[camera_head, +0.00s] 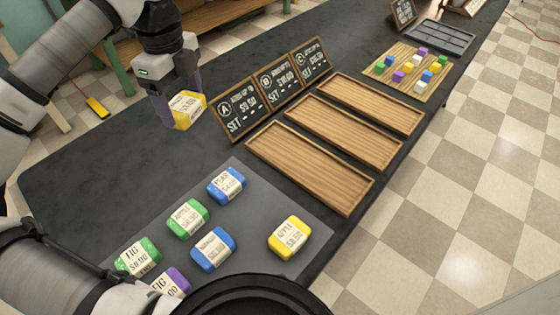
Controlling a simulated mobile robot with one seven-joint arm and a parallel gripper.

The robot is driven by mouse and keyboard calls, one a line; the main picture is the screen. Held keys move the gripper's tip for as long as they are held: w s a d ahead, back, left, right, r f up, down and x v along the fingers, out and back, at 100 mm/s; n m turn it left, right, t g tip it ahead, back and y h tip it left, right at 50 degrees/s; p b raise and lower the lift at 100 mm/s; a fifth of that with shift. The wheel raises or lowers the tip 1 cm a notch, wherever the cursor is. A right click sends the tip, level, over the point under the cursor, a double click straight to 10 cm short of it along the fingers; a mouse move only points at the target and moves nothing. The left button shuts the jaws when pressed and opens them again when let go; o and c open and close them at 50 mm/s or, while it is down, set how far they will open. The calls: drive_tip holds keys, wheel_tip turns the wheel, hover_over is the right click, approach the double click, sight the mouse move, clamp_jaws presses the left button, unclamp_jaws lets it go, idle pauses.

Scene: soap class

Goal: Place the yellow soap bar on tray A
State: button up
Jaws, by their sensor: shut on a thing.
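My gripper (178,108) is shut on a yellow soap bar (188,106) with a pale label, held above the table to the left of sign A (238,106). Tray A (310,166), taken from the sign beside it, is the nearest of three wooden trays and is empty. The held bar is apart from tray A, beyond the sign.
On the grey mat (262,196) lie blue, green and purple bars. Signs B (280,86) and C (311,66) stand at the heads of empty trays B (345,130) and C (370,103). A wooden board (437,88) with small coloured blocks is farther back.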

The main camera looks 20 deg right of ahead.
drive_tip(key=w+d+m+b, duration=0.1)
drive_tip(key=w+d+m, duration=0.1)
drive_tip(key=d, duration=0.8)
drive_tip(key=w+d+m+b, duration=0.1)
drive_tip(key=w+d+m, duration=0.15)
drive_tip(key=d, duration=0.65)
drive_tip(key=shift+n, duration=0.35)
drive_tip(key=f+p, duration=0.2)
drive_tip(key=f, duration=1.7)
drive_tip(key=shift+d+f, duration=0.1)
drive_tip(key=shift+d, duration=0.1)
drive_tip(key=shift+f, duration=0.15)
drive_tip(key=o, duration=1)
wheel_tip(320, 180, up, 12)
drive_tip(key=shift+r+b, duration=0.2)
drive_tip(key=shift+b, duration=0.3)
